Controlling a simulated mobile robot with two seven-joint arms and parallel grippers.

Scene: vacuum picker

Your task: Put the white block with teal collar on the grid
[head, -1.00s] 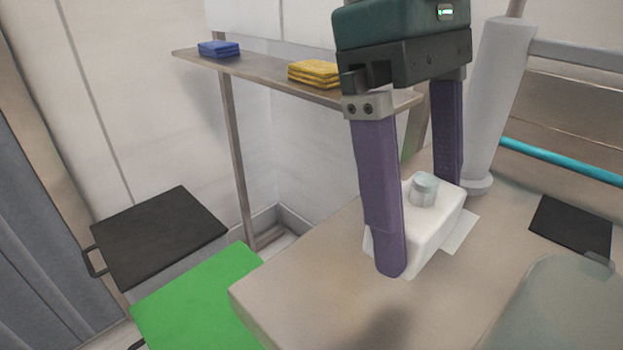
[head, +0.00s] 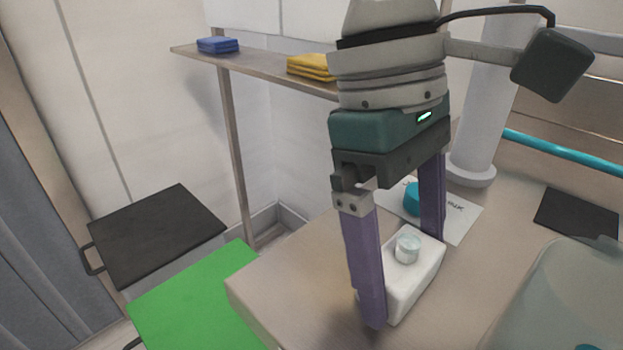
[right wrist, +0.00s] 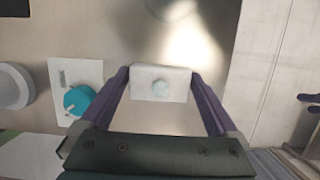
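The white block (head: 418,281) has a short, pale, glassy teal-tinted round piece (head: 407,248) on top. In the right wrist view the block (right wrist: 145,82) sits between the fingertips. I cannot tell how far its underside is from the table. No surface with a clear grid pattern shows; a plain dark square (head: 577,213) lies at the table's right. My left gripper is not in view.
A teal round piece (head: 411,198) stands on a white printed sheet (head: 455,222) behind the block. A grey post (head: 472,175) rises behind it. A clear container (head: 555,300) is at front right. A green panel (head: 205,300) and dark panel (head: 155,235) are left.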

